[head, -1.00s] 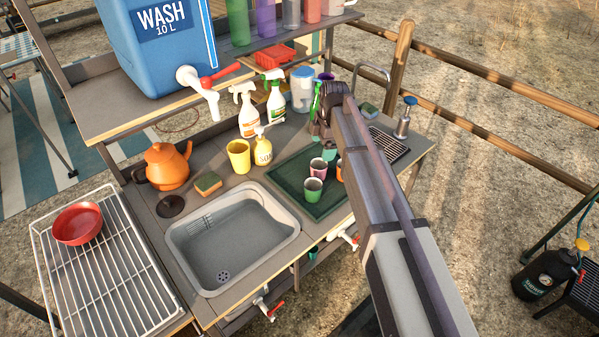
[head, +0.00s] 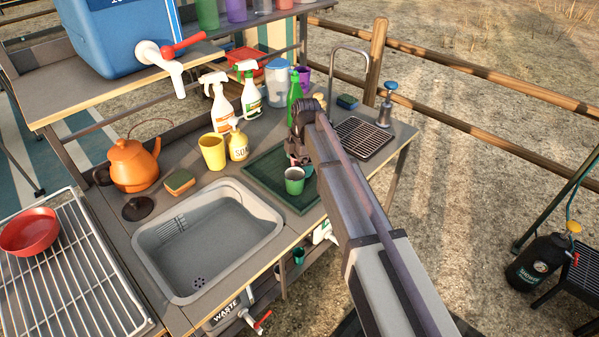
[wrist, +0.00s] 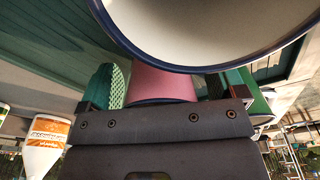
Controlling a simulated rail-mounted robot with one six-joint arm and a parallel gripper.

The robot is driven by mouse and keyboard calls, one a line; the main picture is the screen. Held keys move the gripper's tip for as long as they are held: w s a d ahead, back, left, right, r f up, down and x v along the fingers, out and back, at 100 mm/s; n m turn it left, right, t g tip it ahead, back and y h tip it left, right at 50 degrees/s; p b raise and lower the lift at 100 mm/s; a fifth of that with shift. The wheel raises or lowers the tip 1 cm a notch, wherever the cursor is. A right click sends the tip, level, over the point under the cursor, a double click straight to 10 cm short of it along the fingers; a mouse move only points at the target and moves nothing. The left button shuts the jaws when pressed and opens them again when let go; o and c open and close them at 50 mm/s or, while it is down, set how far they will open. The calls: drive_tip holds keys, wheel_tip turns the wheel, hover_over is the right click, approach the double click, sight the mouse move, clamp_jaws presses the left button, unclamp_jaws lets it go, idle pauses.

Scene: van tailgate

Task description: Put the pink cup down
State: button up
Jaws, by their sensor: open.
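The pink cup (wrist: 160,84) is close up in the wrist view, with its pale inside and dark blue rim filling the top. My gripper (wrist: 168,88) is open, with a green pad on either side of the cup; I cannot tell whether the pads touch it. In the head view my gripper (head: 300,148) is low over the dark green mat (head: 257,168), behind the green cup (head: 294,180). My arm mostly hides the pink cup there. Whether its base rests on the mat is not clear.
The sink (head: 208,240) lies left of the mat. The yellow cup (head: 212,151), soap bottle (head: 238,143), spray bottles and green bottle (head: 295,98) stand behind it. The drain grate (head: 362,138) is to the right. My arm may hide other cups.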

drive_tip(key=c, duration=1.1)
wheel_tip(320, 180, up, 10)
drive_tip(key=p, duration=1)
drive_tip(key=shift+p, duration=0.3)
